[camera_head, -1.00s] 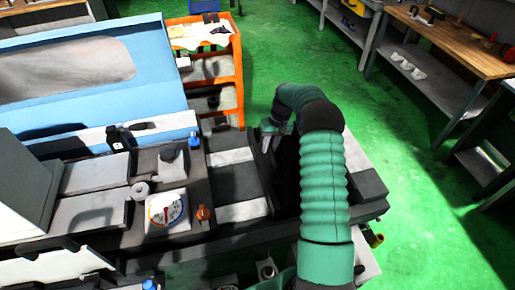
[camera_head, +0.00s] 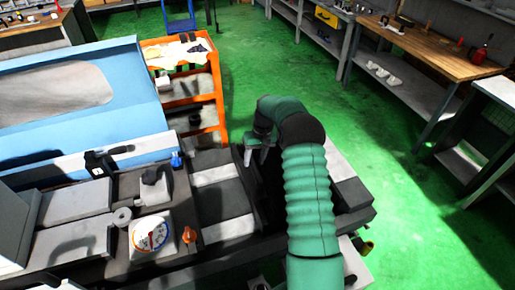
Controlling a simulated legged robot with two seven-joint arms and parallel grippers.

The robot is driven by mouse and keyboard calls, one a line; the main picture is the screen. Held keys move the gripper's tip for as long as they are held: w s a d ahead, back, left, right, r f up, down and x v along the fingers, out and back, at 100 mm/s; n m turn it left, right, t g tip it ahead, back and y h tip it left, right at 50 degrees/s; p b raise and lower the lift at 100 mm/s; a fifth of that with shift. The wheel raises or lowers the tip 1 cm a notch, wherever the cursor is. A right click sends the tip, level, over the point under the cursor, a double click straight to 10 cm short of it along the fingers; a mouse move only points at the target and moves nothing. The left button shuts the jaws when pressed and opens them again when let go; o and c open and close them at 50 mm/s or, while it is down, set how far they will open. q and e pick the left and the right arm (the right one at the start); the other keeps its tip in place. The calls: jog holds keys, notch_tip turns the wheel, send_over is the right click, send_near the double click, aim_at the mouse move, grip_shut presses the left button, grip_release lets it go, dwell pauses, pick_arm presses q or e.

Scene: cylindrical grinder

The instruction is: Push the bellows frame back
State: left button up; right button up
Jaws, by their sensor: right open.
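The bellows frame seems to be the dark upright plate (camera_head: 243,172) on the machine bed, at the right end of a flat section with black and pale bands (camera_head: 222,203). My right gripper (camera_head: 256,152) is at the far upper end of this plate, on its right side. Its grey fingers point down and are open, with nothing seen between them. Whether they touch the plate is unclear. My green right arm hides part of the dark bed to the right of the plate. My left gripper is not in view.
A round dial gauge (camera_head: 150,234) and an orange knob (camera_head: 190,235) sit on the machine left of the banded section. A blue machine cover (camera_head: 120,80) and an orange trolley (camera_head: 211,88) stand behind. Green floor (camera_head: 400,215) is clear to the right.

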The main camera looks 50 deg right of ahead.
jog(key=s+d+r+b, duration=0.1)
jog(key=d+r, duration=0.2)
jog(key=r, duration=1.2)
jog(key=shift+s+r, duration=0.15)
jog(key=shift+s, duration=0.1)
